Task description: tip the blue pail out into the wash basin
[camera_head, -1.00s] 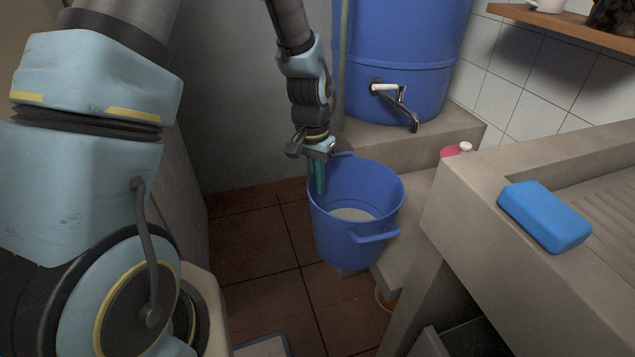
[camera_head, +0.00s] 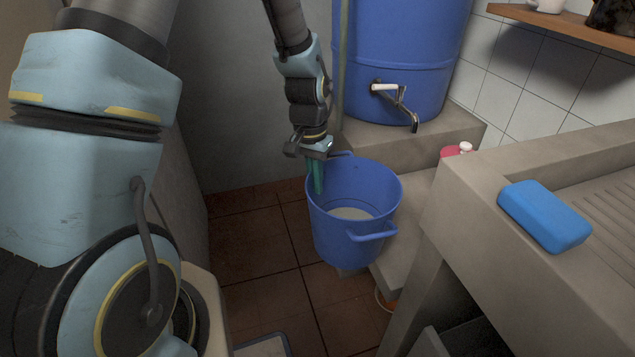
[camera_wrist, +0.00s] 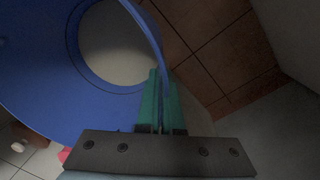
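The blue pail (camera_head: 335,235) hangs or stands upright in the middle of the head view, with something pale grey (camera_head: 350,214) at its bottom. My gripper (camera_head: 317,180) points down at the pail's far left rim. In the wrist view its green fingers (camera_wrist: 158,92) are closed on either side of the pail's wall (camera_wrist: 95,115). Whether the pail's base touches anything below is unclear. The wash basin (camera_head: 475,190) is the concrete unit at the right, with a ribbed slope; most of its hollow is out of view.
A blue block (camera_head: 545,217) lies on the basin's near edge. A big blue barrel (camera_head: 395,60) with a tap (camera_head: 400,100) stands on a concrete ledge behind the pail. A pink item with a white cap (camera_head: 462,149) sits behind the basin corner. Tiled floor (camera_head: 250,245) is open to the left.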

